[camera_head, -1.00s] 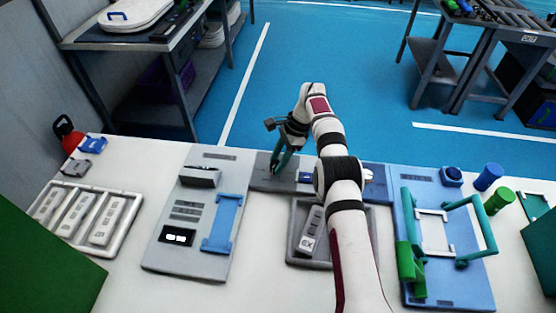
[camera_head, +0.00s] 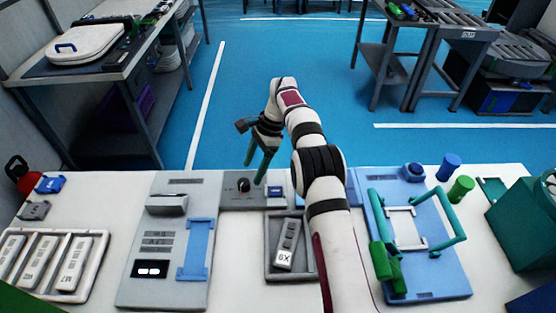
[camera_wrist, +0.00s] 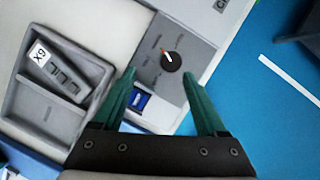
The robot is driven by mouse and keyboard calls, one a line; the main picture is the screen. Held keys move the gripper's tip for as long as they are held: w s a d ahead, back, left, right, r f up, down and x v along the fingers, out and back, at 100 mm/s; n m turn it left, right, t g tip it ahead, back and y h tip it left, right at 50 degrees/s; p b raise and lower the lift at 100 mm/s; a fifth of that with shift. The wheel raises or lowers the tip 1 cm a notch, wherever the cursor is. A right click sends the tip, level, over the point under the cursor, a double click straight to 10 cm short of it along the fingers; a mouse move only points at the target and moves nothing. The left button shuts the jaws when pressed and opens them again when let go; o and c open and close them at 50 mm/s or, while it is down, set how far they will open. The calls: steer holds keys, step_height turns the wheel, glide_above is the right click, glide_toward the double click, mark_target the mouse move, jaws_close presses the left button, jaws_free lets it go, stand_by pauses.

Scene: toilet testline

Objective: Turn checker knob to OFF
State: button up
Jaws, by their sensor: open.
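The checker knob (camera_wrist: 171,62) is a round black dial with an orange and white pointer, set in a dark grey panel (camera_wrist: 150,75). In the wrist view its pointer aims up and left, toward one of several small labels that are too small to read. In the head view the knob (camera_head: 243,185) sits near the back edge of the table. My gripper (camera_head: 257,168) has green fingers and is open and empty above the panel. In the wrist view the knob lies ahead, between the lines of the two fingertips (camera_wrist: 160,75), with no contact visible.
A blue switch or display (camera_wrist: 139,100) sits on the panel beside the knob. A grey tray (camera_head: 270,270) holds a grey remote-like device (camera_head: 288,243). A grey testing plate (camera_head: 135,285) stands left, a blue fixture with green handles (camera_head: 440,285) right.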

steer(key=s+d+r, duration=0.2)
steer(key=d+r, duration=0.3)
steer(key=d, duration=0.3)
steer(key=n+t+h, duration=0.2)
steer(key=n+t, duration=0.4)
steer(key=n, duration=1.2)
glide_toward(244, 182)
steer(key=x, duration=0.8)
steer(key=shift+w+a+f, duration=0.15)
steer(key=shift+f, duration=0.2)
jaws_close()
